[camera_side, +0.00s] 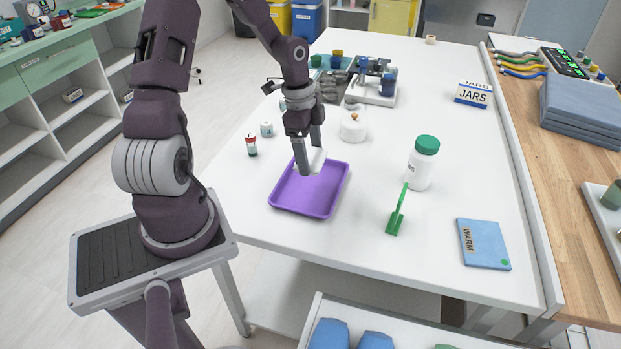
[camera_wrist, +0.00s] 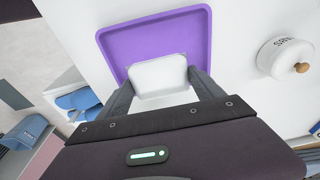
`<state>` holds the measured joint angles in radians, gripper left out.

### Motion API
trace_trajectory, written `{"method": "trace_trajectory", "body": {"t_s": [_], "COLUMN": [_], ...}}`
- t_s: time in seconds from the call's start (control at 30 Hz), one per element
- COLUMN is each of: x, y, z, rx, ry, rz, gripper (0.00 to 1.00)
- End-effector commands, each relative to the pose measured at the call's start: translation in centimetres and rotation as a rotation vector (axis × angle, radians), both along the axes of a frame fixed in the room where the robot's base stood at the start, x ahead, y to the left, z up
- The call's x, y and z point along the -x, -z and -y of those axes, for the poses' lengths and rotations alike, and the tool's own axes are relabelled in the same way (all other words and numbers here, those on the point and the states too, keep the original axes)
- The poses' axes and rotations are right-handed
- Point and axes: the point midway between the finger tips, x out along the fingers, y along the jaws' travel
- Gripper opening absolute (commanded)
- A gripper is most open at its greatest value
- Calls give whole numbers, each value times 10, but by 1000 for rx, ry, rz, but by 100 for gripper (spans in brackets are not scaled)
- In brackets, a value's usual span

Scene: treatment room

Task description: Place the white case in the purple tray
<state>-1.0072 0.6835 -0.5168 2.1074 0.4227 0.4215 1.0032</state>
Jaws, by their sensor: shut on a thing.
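The purple tray (camera_side: 322,205) lies on the white table near its left front edge. My gripper (camera_side: 308,170) is over the tray's far part, pointing down, with its fingers shut on the white case (camera_side: 318,160). In the wrist view, the white case (camera_wrist: 158,77) sits between the two fingers (camera_wrist: 160,92), in front of the purple tray (camera_wrist: 155,38). The fingers partly hide the case in the side view. I cannot tell whether the case touches the tray floor.
A white lidded jar (camera_side: 353,128) stands behind the tray, and a green-capped bottle (camera_side: 422,165) to its right. A small red-capped bottle (camera_side: 251,146) stands left of the tray. A green scoop (camera_side: 396,215) and a blue pack (camera_side: 483,244) lie right. Table between tray and scoop is clear.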

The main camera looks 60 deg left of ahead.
Motion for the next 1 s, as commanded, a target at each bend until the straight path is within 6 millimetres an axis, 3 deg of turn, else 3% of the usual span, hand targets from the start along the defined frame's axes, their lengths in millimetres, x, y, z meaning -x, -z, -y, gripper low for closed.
{"method": "trace_trajectory", "body": {"t_s": [0.33,0.7,0.73,0.8,0.83,1.0], "x": [0,0,0,0,0,-1], "y": [67,74,74,74,74,74], "z": [0,-1,-1,-1,-1,-1], "rx": [3,1,1,0,0,0], "ry": [-5,-8,-8,-8,-8,-8], "rz": [-4,-2,-2,-2,-2,-2], "gripper": [37,37,78,92,98,98]}}
